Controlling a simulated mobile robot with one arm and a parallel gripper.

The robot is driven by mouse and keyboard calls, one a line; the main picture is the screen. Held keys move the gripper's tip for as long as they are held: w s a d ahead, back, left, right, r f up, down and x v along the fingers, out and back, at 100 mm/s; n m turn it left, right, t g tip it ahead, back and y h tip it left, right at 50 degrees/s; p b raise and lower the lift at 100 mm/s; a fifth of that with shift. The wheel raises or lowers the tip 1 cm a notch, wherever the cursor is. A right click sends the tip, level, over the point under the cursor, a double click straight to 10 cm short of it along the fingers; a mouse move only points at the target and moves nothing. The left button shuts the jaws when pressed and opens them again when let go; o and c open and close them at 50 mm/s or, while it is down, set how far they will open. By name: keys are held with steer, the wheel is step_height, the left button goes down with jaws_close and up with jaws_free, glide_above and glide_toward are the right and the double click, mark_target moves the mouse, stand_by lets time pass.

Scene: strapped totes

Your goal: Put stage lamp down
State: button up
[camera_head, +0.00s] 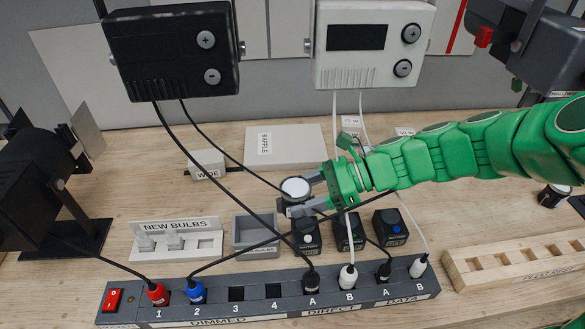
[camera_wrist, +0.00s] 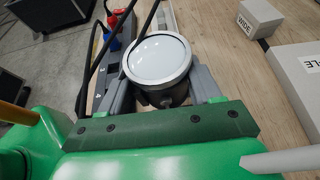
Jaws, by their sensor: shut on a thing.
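The stage lamp (camera_head: 295,188) has a round white lens in a silver rim and a dark body below. My gripper (camera_head: 305,193) is shut on it, with one finger on either side, above the worktop's middle. In the wrist view the lamp (camera_wrist: 158,60) faces the camera, between the grey fingers of my gripper (camera_wrist: 160,95). The lamp's underside is hidden, so I cannot tell whether it touches anything below.
A power strip (camera_head: 225,313) with plugs and cables runs along the front. Small black boxes (camera_head: 390,228) and a grey tray (camera_head: 254,247) stand behind it. Cables cross near my gripper. A white BAFFLE box (camera_head: 290,145) lies behind. A large black lamp (camera_head: 30,180) stands left.

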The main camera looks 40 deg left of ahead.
steer(key=w+a+f+m+t+y, duration=0.1)
steer(key=w+a+f, duration=0.1)
steer(key=w+a, duration=0.4)
steer(key=w+a+f+m+t+y, duration=0.1)
steer(key=w+a+f+m+t, duration=0.1)
steer(key=w+a, duration=0.4)
steer(key=w+a+f+m+t, duration=0.1)
steer(key=w+a+f, duration=0.2)
steer(key=w+a, duration=0.4)
steer(key=shift+w+a+f+y, duration=0.1)
steer(key=shift+w+y, duration=0.1)
steer(key=shift+w, duration=1.35)
steer(key=shift+w+f+y, duration=0.1)
steer(key=shift+w+y, duration=0.1)
steer(key=shift+w, duration=1.3)
glide_above(283, 136)
steer(key=d, duration=0.1)
steer(key=shift+w+d+r+m+t, duration=0.1)
steer(key=shift+d+r+m+t, duration=0.05)
steer(key=shift+r+m+t, duration=0.2)
steer(key=shift+a+r, duration=0.1)
steer(key=shift+a, duration=0.6)
steer(key=shift+f, duration=1.5)
steer(key=shift+f, duration=0.1)
steer(key=o, duration=1.4)
steer(key=shift+c, duration=0.2)
